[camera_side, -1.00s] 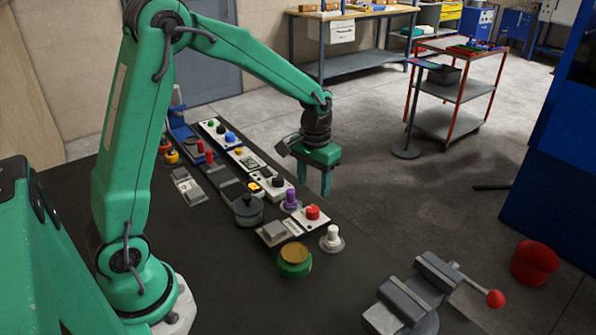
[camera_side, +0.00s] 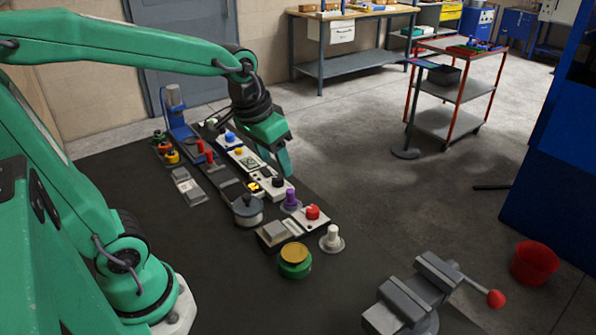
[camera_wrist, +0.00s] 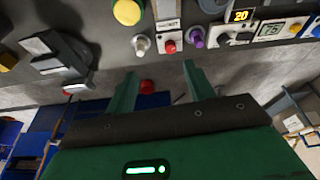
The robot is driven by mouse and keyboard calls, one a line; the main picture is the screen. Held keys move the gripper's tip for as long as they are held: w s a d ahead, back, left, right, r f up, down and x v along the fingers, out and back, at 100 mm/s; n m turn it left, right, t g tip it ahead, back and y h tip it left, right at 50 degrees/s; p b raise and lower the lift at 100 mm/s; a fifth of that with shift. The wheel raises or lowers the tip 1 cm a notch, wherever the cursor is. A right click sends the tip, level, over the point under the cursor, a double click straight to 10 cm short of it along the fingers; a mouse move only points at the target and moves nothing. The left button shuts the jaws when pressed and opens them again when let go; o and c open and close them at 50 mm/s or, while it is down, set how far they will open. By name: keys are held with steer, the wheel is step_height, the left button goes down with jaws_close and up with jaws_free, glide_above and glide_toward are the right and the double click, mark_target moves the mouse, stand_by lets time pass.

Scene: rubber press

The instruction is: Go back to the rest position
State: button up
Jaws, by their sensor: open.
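My gripper (camera_side: 282,160) is green and hangs above the far edge of the dark work surface (camera_side: 200,260), over the row of button boxes. In the wrist view my gripper (camera_wrist: 160,82) shows two green fingers apart with nothing between them. Below it in the side view are a white box with a black knob (camera_side: 277,182), a purple knob (camera_side: 291,200) and a red button (camera_side: 312,212). The gripper appears clear of them, though its fingertips overlap the black-knob box in the side view.
A grey vise (camera_side: 418,292) with a red-ended handle stands at the front right. A green-and-yellow round button (camera_side: 294,262) and a white knob (camera_side: 332,238) are near it. A red bucket (camera_side: 534,264) and a red-framed cart (camera_side: 452,90) stand on the floor.

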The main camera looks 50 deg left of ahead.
steer(key=s+r+m+t, duration=0.1)
steer(key=s+t, duration=0.1)
steer(key=s, duration=0.6)
steer(key=shift+d+r, duration=0.25)
steer(key=shift+d, duration=0.2)
steer(key=shift+s, duration=0.1)
stand_by(0.6)
